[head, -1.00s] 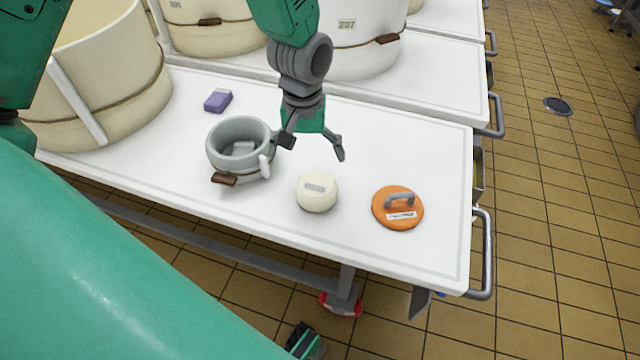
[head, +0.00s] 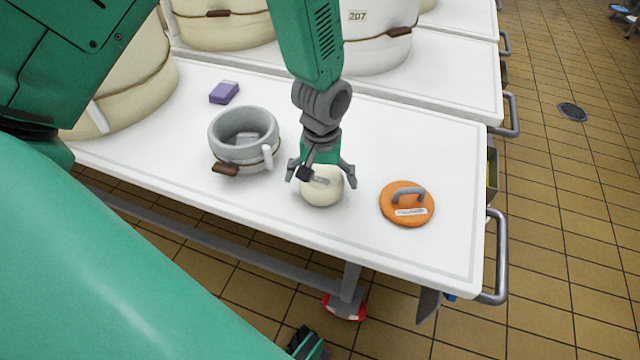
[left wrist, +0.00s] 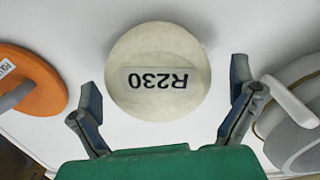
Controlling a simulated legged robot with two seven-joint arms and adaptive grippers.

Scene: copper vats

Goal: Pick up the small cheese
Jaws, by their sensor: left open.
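The small cheese (head: 322,192) is a pale, rounded wheel on the white table. In the left wrist view the small cheese (left wrist: 158,72) shows a label reading R230. My left gripper (head: 321,178) is over the cheese, its fingers spread to either side of it. In the left wrist view the open fingers of my left gripper (left wrist: 162,108) stand apart, with the cheese ahead of and between them. I cannot tell whether they touch it. My right gripper is not in view.
A grey mould (head: 243,140) with a brown handle stands left of the cheese. An orange lid (head: 407,204) with a grey handle lies to the right. A purple block (head: 224,93) and large cream vats (head: 222,32) are farther back. The table (head: 425,255) is clear near its front right.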

